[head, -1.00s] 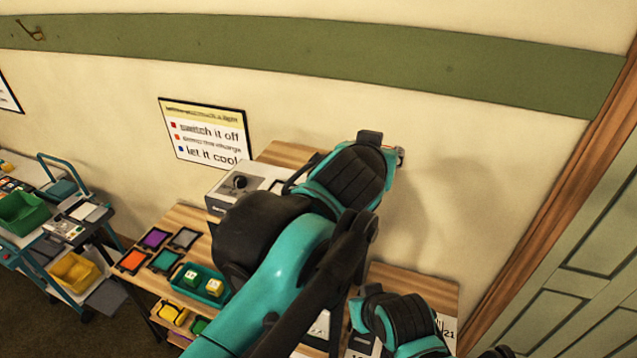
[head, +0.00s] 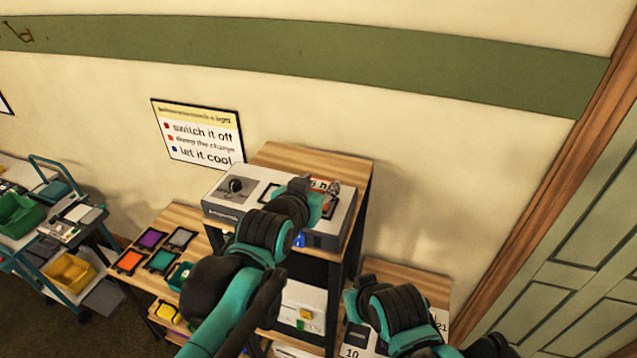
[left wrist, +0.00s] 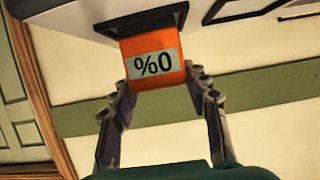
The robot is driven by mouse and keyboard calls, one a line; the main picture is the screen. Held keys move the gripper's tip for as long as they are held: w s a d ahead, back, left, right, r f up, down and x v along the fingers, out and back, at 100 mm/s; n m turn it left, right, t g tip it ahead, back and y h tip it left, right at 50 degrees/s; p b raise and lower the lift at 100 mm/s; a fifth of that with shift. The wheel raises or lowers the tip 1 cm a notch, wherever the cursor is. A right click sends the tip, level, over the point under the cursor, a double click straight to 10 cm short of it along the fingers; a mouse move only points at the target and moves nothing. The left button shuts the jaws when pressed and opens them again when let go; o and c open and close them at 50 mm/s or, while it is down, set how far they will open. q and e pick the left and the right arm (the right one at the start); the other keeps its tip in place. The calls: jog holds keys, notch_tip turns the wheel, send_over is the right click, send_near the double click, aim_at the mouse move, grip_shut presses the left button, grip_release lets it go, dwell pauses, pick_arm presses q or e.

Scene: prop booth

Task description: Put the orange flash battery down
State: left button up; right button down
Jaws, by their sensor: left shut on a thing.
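The orange flash battery (left wrist: 157,72) fills the left wrist view's middle, with an upside-down "0%" label. My left gripper (left wrist: 158,90) is shut on it, one finger on each side. The battery's far end meets a black-edged part of a grey surface; I cannot tell how deep it sits. In the head view my left gripper (head: 332,190) is over the right part of the grey box (head: 238,208), on the tall wooden stand (head: 345,163). My arm hides part of the box there. My right arm is at lower right; its fingers do not show.
A trolley with a green bin (head: 20,214) and yellow bin (head: 70,271) stands farther left. The wall is close behind the stand.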

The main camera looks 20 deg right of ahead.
pick_arm(q)
jog(key=shift+s+f, duration=0.1)
jog(key=shift+f, duration=0.05)
jog(key=o, duration=1.5)
jog(key=shift+c, duration=0.2)
